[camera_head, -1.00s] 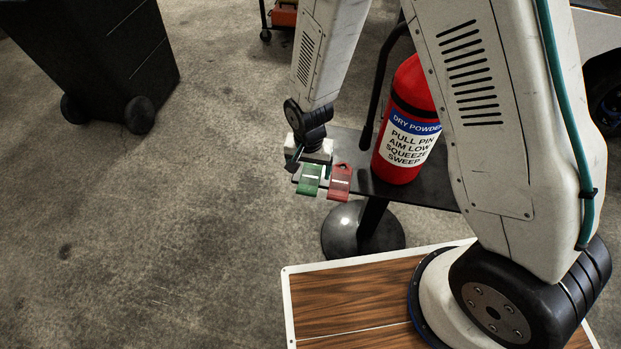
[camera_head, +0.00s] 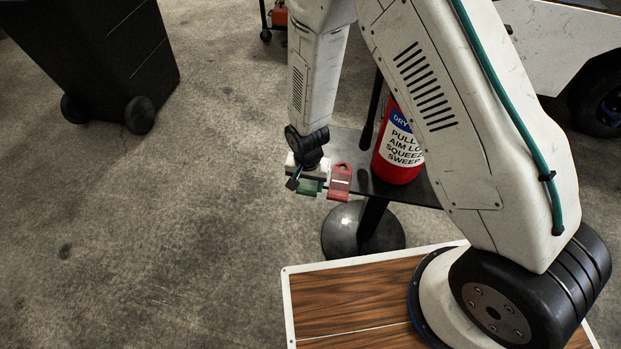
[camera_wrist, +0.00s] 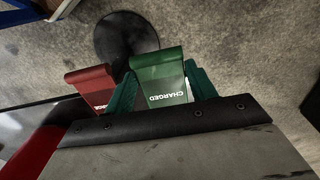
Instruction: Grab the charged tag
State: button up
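The green tag (camera_wrist: 160,77), lettered CHARGED, hangs at the edge of the small dark table; in the head view (camera_head: 309,188) my gripper partly covers it. In the wrist view my gripper (camera_wrist: 161,82) has one green finger on each side of this tag. The fingers are spread about as wide as the tag, and I see no clear sign of them clamping it. A red tag (camera_wrist: 91,88) hangs just left of the left finger, its lettering partly hidden; it also shows in the head view (camera_head: 339,182), right of the green one.
The dark table (camera_head: 400,190) carries a red fire extinguisher (camera_head: 400,150) behind the tags, and its round base (camera_head: 350,232) stands below. A black wheeled bin (camera_head: 100,55) is at upper left. The floor left of the table is clear.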

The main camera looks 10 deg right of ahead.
jog(key=c, duration=0.4)
